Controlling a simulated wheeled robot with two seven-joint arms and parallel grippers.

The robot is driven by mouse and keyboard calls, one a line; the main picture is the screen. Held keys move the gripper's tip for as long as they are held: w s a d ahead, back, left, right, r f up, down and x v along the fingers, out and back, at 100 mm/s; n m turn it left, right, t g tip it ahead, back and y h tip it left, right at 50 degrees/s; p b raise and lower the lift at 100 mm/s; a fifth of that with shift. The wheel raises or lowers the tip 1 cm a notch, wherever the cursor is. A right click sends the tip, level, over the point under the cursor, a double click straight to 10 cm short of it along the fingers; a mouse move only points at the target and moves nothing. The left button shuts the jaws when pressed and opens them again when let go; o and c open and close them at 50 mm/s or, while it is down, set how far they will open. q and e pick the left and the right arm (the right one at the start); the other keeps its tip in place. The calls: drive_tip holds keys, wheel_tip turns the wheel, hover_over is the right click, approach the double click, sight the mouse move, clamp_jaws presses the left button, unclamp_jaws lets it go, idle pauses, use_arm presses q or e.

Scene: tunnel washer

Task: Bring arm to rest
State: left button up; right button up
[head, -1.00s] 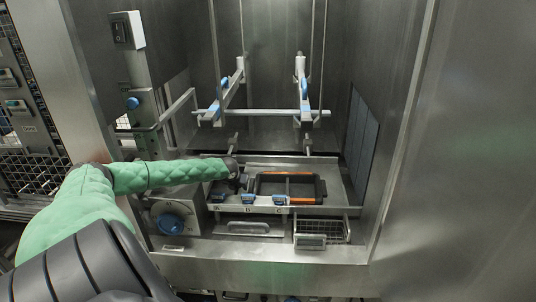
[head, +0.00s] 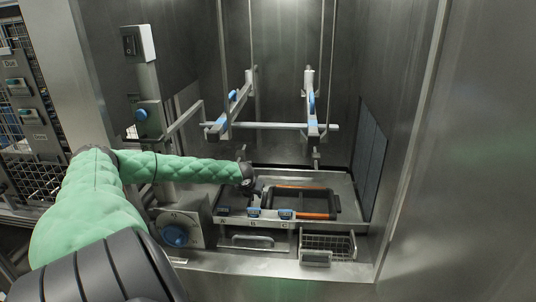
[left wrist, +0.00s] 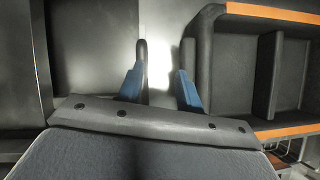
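My left arm, in a green quilted sleeve, reaches in from the left in the head view. Its dark left gripper (head: 254,190) is over the tray area, beside the left end of the black tray with orange edges (head: 306,215). In the left wrist view the two blue fingers (left wrist: 160,88) stand apart with a bright gap between them. A dark rounded upright piece shows by the left finger; I cannot tell whether they touch. The divided tray (left wrist: 235,65) is right of the fingers. My right gripper is in neither view.
Steel washer walls enclose the space. A hanging rail frame (head: 270,126) is above the tray. A blue knob (head: 174,236) is at the lower left, a wire basket (head: 328,243) at the lower right. Blue clips (head: 285,213) line the front ledge by letter labels.

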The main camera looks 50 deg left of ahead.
use_arm(q)
drive_tip(key=shift+a+r, duration=0.35)
drive_tip(key=shift+r, duration=0.4)
drive_tip(key=shift+w+f, duration=0.1)
drive_tip(key=x, duration=0.3)
drive_tip(key=shift+a+f, duration=0.1)
drive_tip(key=shift+f, duration=0.1)
drive_tip(key=shift+w+a+f, duration=0.1)
drive_tip(key=shift+f, duration=0.65)
